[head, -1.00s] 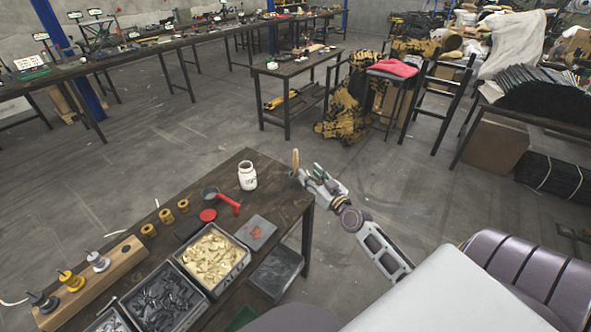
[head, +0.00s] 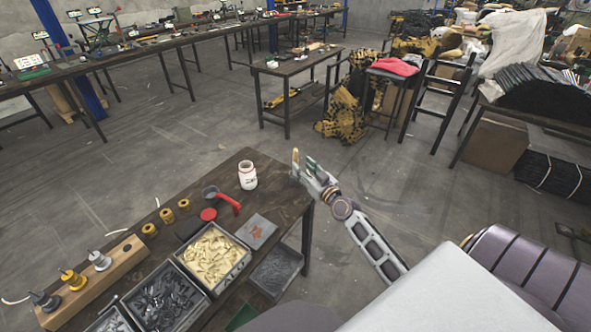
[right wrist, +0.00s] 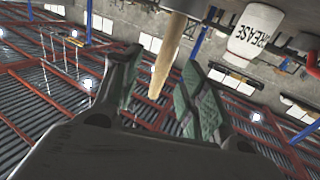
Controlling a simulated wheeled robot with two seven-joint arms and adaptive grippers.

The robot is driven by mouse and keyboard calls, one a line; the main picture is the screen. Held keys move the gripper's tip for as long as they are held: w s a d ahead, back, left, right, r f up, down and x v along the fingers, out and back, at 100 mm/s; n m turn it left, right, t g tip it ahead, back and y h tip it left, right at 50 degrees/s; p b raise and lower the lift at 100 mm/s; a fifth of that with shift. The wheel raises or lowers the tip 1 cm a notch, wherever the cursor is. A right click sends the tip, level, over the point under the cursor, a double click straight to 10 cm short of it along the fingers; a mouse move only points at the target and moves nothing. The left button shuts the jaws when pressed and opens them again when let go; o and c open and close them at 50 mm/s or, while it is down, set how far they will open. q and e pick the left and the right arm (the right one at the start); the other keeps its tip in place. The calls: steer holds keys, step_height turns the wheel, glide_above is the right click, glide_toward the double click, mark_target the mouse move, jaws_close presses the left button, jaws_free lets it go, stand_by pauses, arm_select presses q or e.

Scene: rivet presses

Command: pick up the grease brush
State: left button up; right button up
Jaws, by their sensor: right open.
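The grease brush (head: 295,155) shows as a short upright tan handle at the table's far right corner; its lower part is hidden by my gripper. In the right wrist view, the two green-padded fingers (right wrist: 160,86) are apart. The brush's wooden handle (right wrist: 166,58) shows in the gap between them, without visible contact. The white grease jar (head: 248,176) stands on the table left of the brush. Its label shows in the right wrist view (right wrist: 252,35). My left gripper is not in view.
The dark table (head: 245,160) holds a red-handled tool (head: 229,204), a red disc, several brass rings and a wooden block with pegs (head: 95,283). Bins of gold parts (head: 247,260) and dark parts line its near side. Floor right of the table is clear.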

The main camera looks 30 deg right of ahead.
steer(key=shift+w+a, duration=0.15)
steer(key=shift+w, duration=0.9)
steer(key=shift+w+p, duration=0.35)
steer(key=shift+w, duration=1.05)
steer(key=shift+w+f, duration=0.1)
steer(key=shift+w, duration=0.1)
steer(key=shift+a, duration=0.1)
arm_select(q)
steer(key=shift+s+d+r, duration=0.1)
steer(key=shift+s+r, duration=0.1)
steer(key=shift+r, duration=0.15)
